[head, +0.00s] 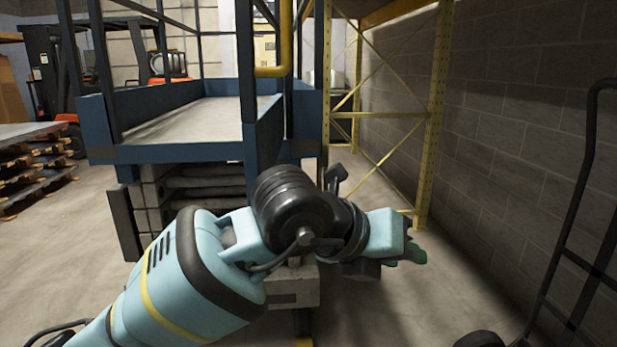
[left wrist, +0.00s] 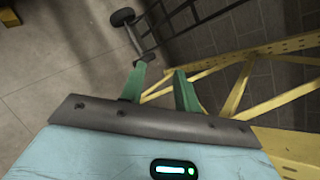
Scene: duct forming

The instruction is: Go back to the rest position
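My left arm reaches in from the lower left of the head view, and its gripper (head: 417,254) points to the right, in front of the yellow rack. In the left wrist view the two green fingers of the left gripper (left wrist: 160,69) stand apart with nothing between them. Only floor and background show past the fingertips. My right gripper is in neither view.
A blue lift platform (head: 180,152) stands ahead, beside a yellow rack (head: 436,110). A grey block wall (head: 510,150) runs along the right, with a black hand truck (head: 569,265) near it. Stacked pallets (head: 30,172) and a forklift (head: 50,75) are at left.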

